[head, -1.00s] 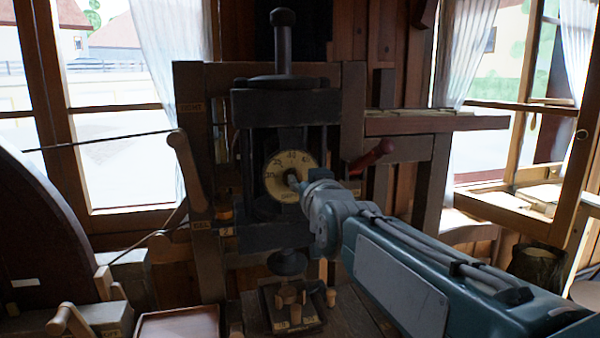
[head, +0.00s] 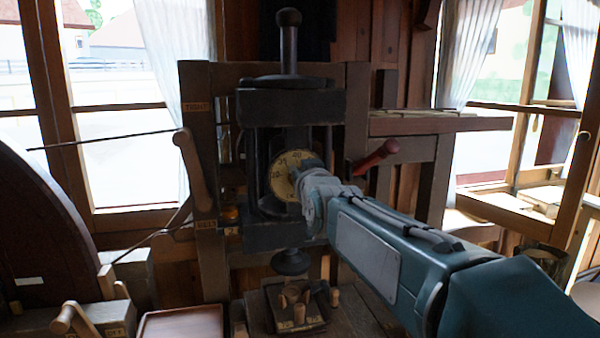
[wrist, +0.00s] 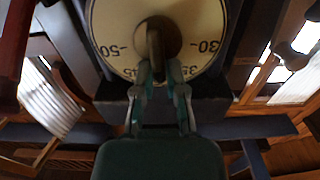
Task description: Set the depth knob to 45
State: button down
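The depth knob is a brown knob with a dark bar handle (wrist: 155,44), at the centre of a round cream dial (wrist: 112,32). In the wrist view the dial shows 50 at left, 30 at right and 35 at lower right. Marks at the bottom are hidden behind my fingers. In the head view the dial (head: 282,172) is on the dark press, partly covered by my arm; a number like 40 is at its top. My gripper (wrist: 160,74) has its fingers close together on both sides of the bar's near end and appears shut on it. It also reaches the dial in the head view (head: 302,182).
A red-handled lever (head: 376,157) sticks out right of the dial. A wooden lever (head: 193,168) stands left on the frame. Below are the press foot (head: 291,262) and a small block with pegs (head: 296,318). A shallow tray (head: 180,326) lies at lower left.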

jog(key=shift+f, duration=0.25)
dwell(0.4)
jog(key=shift+m, duration=0.4)
jog(key=shift+w+d+f+m, duration=0.15)
jog(key=shift+d+m, duration=0.1)
jog(key=shift+m, duration=0.75)
jog(key=shift+w+d+f+m, duration=0.1)
jog(key=shift+d+f+m, duration=0.1)
jog(key=shift+m, duration=1.05)
jog(key=shift+d+f+m, duration=0.1)
jog(key=shift+d+m, duration=0.05)
jog(key=shift+m, duration=1.1)
jog(key=c, duration=0.7)
grip_release()
jog(key=shift+r, duration=0.1)
jog(key=shift+a+r, duration=0.1)
